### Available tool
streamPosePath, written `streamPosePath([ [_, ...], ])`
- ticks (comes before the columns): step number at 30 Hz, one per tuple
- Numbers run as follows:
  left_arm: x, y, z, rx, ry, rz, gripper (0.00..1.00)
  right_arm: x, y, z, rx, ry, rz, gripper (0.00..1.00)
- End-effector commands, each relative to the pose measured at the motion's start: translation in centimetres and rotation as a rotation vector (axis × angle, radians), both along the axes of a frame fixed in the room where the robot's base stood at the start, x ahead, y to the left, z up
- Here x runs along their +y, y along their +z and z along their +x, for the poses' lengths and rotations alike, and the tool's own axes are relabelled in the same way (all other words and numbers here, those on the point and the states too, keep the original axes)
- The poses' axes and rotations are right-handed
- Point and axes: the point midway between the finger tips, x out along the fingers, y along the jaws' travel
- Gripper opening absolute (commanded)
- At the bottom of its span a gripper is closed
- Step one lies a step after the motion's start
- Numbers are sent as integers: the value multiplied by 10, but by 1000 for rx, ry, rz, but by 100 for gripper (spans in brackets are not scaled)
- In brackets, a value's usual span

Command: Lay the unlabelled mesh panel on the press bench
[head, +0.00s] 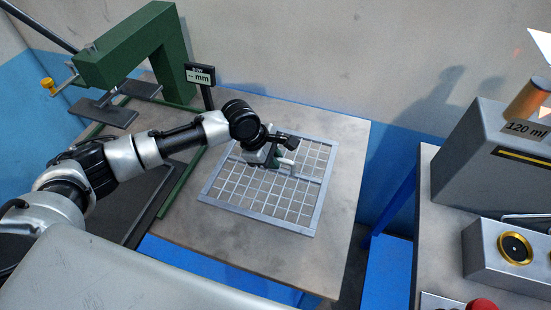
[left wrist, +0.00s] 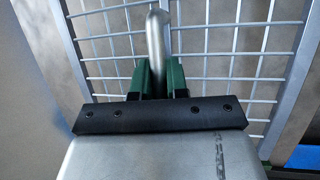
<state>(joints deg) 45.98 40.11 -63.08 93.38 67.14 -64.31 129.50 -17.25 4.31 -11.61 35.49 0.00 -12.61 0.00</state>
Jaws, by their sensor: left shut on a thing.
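The mesh panel (head: 256,216) is a square grey metal frame with a wire grid and a middle bar. It is flat at the right part of the press bench (head: 341,200), on or just above its top; I cannot tell if it touches. I see no label on it. My left gripper (head: 280,160) is over the panel's middle, shut on its upright handle. In the left wrist view the green fingers (left wrist: 160,78) close around the pale round handle (left wrist: 156,40), with the grid behind. My right gripper is not in view.
A green press (head: 140,45) stands at the bench's back left, with a small "-- mm" display (head: 201,75) beside it. A second table at the right, across a gap, bears a grey machine marked "120 ml" (head: 495,155) and a control box (head: 510,250).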

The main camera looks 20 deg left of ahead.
Motion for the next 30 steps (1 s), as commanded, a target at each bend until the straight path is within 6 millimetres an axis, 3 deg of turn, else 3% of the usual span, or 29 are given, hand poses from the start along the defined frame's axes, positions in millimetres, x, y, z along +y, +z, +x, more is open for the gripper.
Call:
streamPosePath([
  [13,-2,5,0,0,1,-4,0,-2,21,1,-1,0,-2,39],
  [30,-2,-45,1,-3,-1,-4,0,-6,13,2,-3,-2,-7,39],
])
